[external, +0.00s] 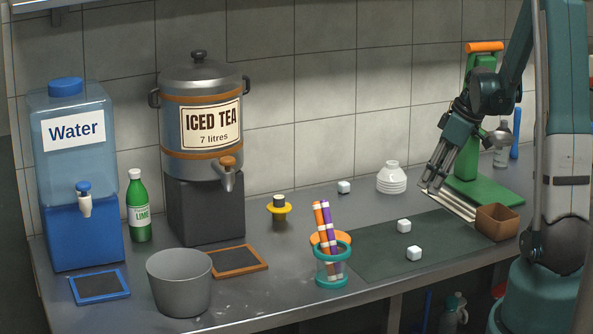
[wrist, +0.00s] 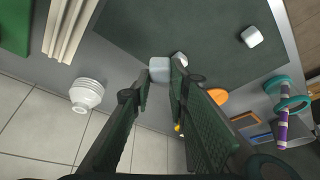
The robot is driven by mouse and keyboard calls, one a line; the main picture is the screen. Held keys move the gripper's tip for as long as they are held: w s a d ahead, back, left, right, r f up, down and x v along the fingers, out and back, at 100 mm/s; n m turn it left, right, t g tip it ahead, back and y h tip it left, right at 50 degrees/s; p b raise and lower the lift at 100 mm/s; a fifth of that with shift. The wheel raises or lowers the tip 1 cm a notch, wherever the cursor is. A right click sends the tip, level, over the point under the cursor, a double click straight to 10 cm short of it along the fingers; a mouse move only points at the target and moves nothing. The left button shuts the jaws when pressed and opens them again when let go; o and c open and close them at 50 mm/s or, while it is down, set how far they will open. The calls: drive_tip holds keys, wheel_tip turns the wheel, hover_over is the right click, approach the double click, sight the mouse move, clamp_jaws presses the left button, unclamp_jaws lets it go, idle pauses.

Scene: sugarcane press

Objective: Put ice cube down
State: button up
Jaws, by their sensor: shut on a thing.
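I cannot clearly make out this cube in the external view. Two loose white ice cubes lie on the mat, one farther back (external: 404,226) and one nearer the front (external: 414,253). Another ice cube (external: 344,187) sits on the bare counter near the wall.
A white ribbed container (external: 391,178) stands behind the mat. Pale bars (external: 455,208), a brown box (external: 497,223) and a green press (external: 483,190) are at the right. The mat's middle is mostly free.

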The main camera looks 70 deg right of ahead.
drive_tip(key=shift+s+a+r+n, duration=0.1)
drive_tip(key=shift+s+a+n, duration=0.15)
drive_tip(key=shift+s, duration=0.25)
drive_tip(key=shift+s+a+r+n, duration=0.15)
drive_tip(key=shift+s+a, duration=0.15)
drive_tip(key=shift+s, duration=0.2)
drive_tip(key=shift+f, duration=0.2)
drive_tip(key=shift+f+b, duration=0.4)
drive_tip(key=shift+f, duration=2.45)
drive_tip(key=shift+f, duration=0.1)
drive_tip(key=shift+f+b, duration=0.4)
drive_tip(key=shift+f, duration=1.6)
drive_tip(key=shift+f, duration=0.15)
drive_tip(key=o, duration=0.7)
